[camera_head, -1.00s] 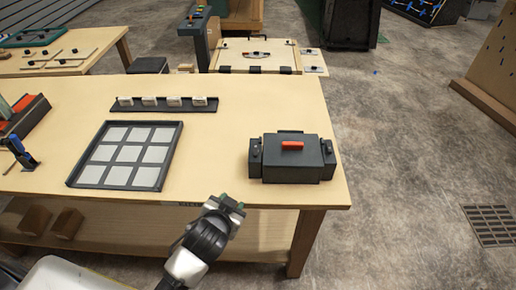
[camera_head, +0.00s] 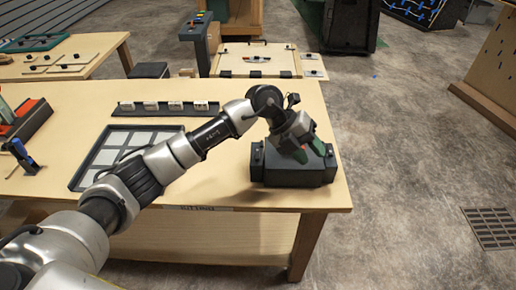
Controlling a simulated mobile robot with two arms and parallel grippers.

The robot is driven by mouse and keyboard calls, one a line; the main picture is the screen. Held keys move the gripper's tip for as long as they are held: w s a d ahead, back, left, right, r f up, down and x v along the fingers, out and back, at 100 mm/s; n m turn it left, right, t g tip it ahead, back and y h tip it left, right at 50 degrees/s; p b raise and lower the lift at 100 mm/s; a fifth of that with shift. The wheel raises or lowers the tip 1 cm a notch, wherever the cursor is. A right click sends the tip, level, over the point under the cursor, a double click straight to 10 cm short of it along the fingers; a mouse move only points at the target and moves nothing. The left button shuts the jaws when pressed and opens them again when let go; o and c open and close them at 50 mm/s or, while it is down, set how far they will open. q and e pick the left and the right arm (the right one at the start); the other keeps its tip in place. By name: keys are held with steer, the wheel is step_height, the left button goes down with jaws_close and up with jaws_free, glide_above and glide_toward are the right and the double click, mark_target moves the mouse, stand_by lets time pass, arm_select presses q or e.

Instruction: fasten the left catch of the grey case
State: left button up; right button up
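The dark grey case (camera_head: 285,178) sits near the right end of the workbench. Its left side block, with the left catch (camera_head: 257,157), shows just left of my gripper; whether the catch is fastened is too small to tell. My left arm reaches in from the left across the bench. My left gripper (camera_head: 309,154) is over the top of the case, right of its middle, with its green-tipped fingers apart and pointing down. It hides the red handle and most of the lid. Contact with the case cannot be told. My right gripper is not in view.
A dark tray with grey squares (camera_head: 107,156) lies left on the bench, partly behind my arm. A black strip with several white blocks (camera_head: 125,108) lies behind it. A blue clamp (camera_head: 20,153) stands far left. The bench front between tray and case is clear.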

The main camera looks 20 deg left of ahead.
mark_target(257, 152)
arm_select(q)
steer(key=w+a+r+n+y, duration=0.1)
steer(key=w+a+r+y, duration=0.1)
steer(key=a+y, duration=0.35)
steer(key=w+a+r+n+y, duration=0.2)
steer(key=a+y, duration=0.1)
steer(key=a, duration=0.6)
steer(key=f, duration=0.3)
steer(key=f+p, duration=0.1)
steer(key=f, duration=0.2)
steer(key=f+p, duration=0.1)
steer(key=f, duration=0.2)
steer(key=shift+d+f, duration=0.25)
steer(key=shift+d, duration=0.05)
steer(key=shift+f, duration=0.7)
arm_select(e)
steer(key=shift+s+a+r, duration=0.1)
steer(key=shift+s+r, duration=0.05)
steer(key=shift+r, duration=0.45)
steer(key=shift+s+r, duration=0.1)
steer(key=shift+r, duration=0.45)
arm_select(q)
jaws_close()
